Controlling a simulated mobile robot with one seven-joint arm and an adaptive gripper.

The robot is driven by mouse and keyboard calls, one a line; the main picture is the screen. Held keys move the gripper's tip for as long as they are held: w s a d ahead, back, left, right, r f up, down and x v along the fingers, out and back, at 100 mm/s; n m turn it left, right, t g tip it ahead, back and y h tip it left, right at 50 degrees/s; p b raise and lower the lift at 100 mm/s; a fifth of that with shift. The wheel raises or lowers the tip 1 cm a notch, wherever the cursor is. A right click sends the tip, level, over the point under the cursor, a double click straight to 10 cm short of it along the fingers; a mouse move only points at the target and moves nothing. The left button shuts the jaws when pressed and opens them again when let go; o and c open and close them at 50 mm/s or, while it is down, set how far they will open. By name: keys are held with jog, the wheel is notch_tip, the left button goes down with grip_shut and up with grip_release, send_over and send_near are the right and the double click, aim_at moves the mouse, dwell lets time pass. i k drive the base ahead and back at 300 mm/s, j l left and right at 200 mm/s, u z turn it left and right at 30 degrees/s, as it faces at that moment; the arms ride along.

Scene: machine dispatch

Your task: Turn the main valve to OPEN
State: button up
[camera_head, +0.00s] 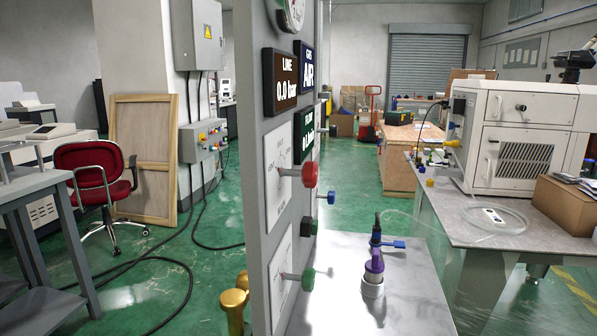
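A grey upright panel (256,130) stands in the middle, seen at a steep angle. A red knob (310,174) on a short stem sticks out of a white dial plate (277,165). The plate's lettering is too small and slanted to read, so I cannot tell which knob is the main valve or its setting. Lower, a green knob (308,279) sticks out of a second white plate (283,270). A brown display (286,80) reads LINE 0.0 bar. My gripper is not in view.
A blue GAS AIR sign (306,66) and a green display (304,133) are on the panel. A purple-topped fitting (374,274) stands on the bench (410,300) to its right. Brass fittings (235,302) are at its lower left. A red chair (92,182) and floor cables lie left.

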aim_at(308, 173)
jog(key=l+z, duration=0.3)
jog(key=l, duration=1.75)
jog(key=i+l, duration=0.3)
jog(key=i+j, duration=0.1)
jog(key=j, duration=0.65)
jog(key=i+z, duration=0.05)
